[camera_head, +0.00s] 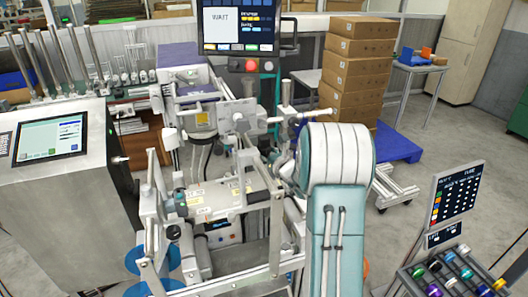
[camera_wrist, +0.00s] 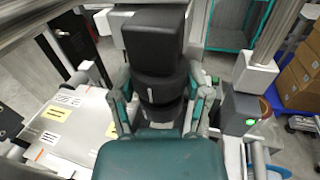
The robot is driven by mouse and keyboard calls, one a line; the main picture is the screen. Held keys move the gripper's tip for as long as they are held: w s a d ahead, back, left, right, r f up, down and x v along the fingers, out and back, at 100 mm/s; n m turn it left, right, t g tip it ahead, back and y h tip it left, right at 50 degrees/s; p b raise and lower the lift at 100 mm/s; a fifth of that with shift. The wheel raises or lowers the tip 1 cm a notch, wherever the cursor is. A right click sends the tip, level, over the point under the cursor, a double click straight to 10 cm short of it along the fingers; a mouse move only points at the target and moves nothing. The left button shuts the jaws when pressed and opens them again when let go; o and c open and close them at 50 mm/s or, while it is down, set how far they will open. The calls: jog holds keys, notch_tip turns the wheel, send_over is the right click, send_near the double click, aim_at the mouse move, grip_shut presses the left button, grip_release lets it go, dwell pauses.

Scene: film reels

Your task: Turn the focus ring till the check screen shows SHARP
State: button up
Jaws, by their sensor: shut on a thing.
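In the wrist view, my gripper (camera_wrist: 160,92) is shut on the focus ring (camera_wrist: 158,90), a black ribbed band on a dark upright lens barrel. One finger lies against its left side and one against its right. A square black block (camera_wrist: 152,42) sits beyond the ring on the same barrel. In the head view, my arm covers the gripper and the ring.
A small box with a green light (camera_wrist: 250,122) stands close right of my gripper. A pale labelled plate (camera_wrist: 70,125) lies to the left. In the head view, metal frame bars surround the machine. Stacked cartons (camera_head: 352,75) stand behind; a colour-capped rack (camera_head: 455,275) is at right.

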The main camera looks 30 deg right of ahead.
jog(key=o, duration=1.2)
jog(key=shift+c, duration=0.2)
jog(key=s, duration=1.2)
jog(key=shift+w, duration=0.1)
